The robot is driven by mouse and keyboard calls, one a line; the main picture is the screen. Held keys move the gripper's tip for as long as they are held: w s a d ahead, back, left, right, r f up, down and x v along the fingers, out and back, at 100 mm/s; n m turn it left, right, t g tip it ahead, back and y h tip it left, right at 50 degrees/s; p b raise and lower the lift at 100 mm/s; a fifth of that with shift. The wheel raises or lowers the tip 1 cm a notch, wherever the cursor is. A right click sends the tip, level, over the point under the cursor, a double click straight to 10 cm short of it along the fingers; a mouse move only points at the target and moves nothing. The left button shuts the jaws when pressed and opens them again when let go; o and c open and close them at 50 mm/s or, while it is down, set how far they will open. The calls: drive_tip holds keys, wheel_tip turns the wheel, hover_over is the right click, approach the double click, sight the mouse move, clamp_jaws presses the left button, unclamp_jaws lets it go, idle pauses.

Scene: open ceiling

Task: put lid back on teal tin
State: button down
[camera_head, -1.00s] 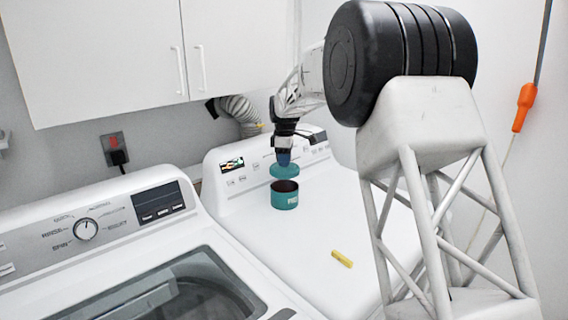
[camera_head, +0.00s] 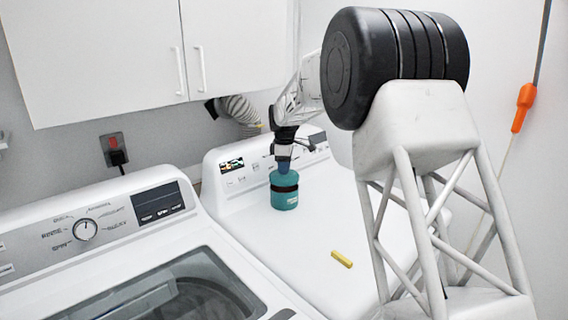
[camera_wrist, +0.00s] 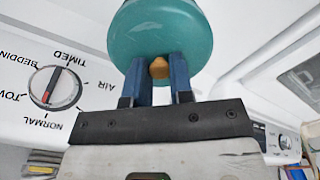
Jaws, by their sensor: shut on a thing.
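The teal tin (camera_head: 284,201) stands upright on the white dryer top. Its teal lid (camera_head: 284,179) is right over the mouth, roughly lined up with it. A dark band shows between lid and tin, so the lid is not flush; whether they touch at any point I cannot tell. My gripper (camera_head: 283,163) is above the lid, pointing down. In the wrist view the blue fingers (camera_wrist: 159,72) are shut on the lid's small tan knob (camera_wrist: 159,68), and the lid (camera_wrist: 160,30) fills the top. The tin cannot be made out separately there.
A yellow block (camera_head: 342,259) lies on the dryer top (camera_head: 300,265), to the right and in front of the tin. The dryer's control panel (camera_head: 240,178) rises behind the tin. A washer (camera_head: 120,240) stands to the left. The dryer top around the tin is clear.

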sight(284, 176)
drive_tip(key=shift+f, duration=1.8)
drive_tip(key=shift+f, duration=0.2)
idle(1.5)
drive_tip(key=shift+c, duration=2.2)
unclamp_jaws()
drive_tip(key=shift+r, duration=0.1)
drive_tip(key=shift+r, duration=3.4)
drive_tip(key=shift+c, duration=0.4)
clamp_jaws()
